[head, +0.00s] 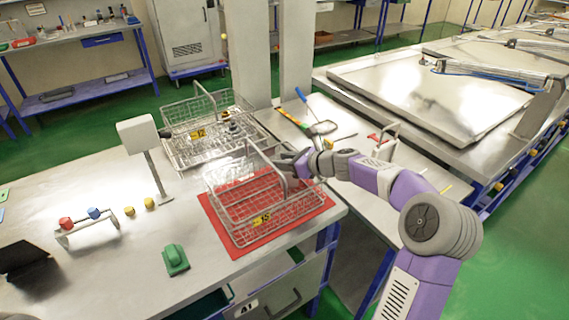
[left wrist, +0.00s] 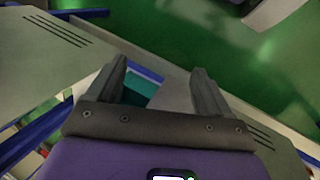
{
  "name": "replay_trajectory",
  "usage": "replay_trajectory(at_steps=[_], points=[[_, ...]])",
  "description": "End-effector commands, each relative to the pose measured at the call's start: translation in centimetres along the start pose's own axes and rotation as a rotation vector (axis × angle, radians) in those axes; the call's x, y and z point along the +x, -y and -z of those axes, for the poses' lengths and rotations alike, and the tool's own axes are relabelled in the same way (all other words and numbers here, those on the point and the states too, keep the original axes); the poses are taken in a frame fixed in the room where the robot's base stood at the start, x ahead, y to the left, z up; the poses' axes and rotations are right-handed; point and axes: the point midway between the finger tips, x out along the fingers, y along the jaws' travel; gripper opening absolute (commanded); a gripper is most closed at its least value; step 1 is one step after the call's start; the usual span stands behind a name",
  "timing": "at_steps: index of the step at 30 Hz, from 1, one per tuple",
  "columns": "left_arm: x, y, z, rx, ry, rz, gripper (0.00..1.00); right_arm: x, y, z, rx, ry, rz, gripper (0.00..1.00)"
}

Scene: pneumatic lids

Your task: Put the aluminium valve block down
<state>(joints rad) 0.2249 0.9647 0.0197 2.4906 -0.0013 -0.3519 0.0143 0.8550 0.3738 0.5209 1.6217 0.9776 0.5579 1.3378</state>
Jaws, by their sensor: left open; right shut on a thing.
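My right gripper (head: 295,164) is at the raised handle side of the wire basket tagged 15 (head: 240,238), over its far right part. It is shut on a small grey thing, taken to be the aluminium valve block, which the fingers and basket wires mostly hide. I cannot tell whether the block touches the basket floor. The basket stands on a red mat (head: 323,207). My left gripper (left wrist: 160,88) is open and empty in the left wrist view, with floor and a bench part behind it.
A second wire basket tagged 12 (head: 180,150) stands behind, with small dark parts in it. A grey post-mounted box (head: 138,134), a green block (head: 175,260) and a rack with red and blue knobs (head: 88,228) are on the left.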

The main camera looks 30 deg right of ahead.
Motion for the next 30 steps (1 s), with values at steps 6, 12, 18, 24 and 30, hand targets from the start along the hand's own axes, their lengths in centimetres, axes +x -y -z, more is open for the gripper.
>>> replay_trajectory(at_steps=[6, 12, 18, 24, 30], points=[[0.2, 0.1, 0.0, 0.000, 0.000, 0.000, 0.80, 0.1, 0.0, 0.1, -0.001, 0.003, 0.000, 0.00], [0.6, 0.2, 0.0, 0.000, 0.000, 0.000, 0.80, 0.3, 0.0, 0.7, 0.001, 0.002, -0.001, 0.00], [0.7, 0.3, 0.0, 0.000, 0.000, 0.000, 0.80, 0.5, -0.1, 1.2, 0.004, -0.002, -0.004, 0.00], [0.7, 0.3, 0.0, 0.000, 0.000, 0.000, 0.80, 0.6, -0.1, 1.6, 0.011, -0.007, -0.006, 0.61], [0.7, 0.3, 0.0, 0.000, 0.000, 0.000, 0.80, 0.6, -0.1, 1.7, 0.014, -0.008, -0.005, 0.61]])
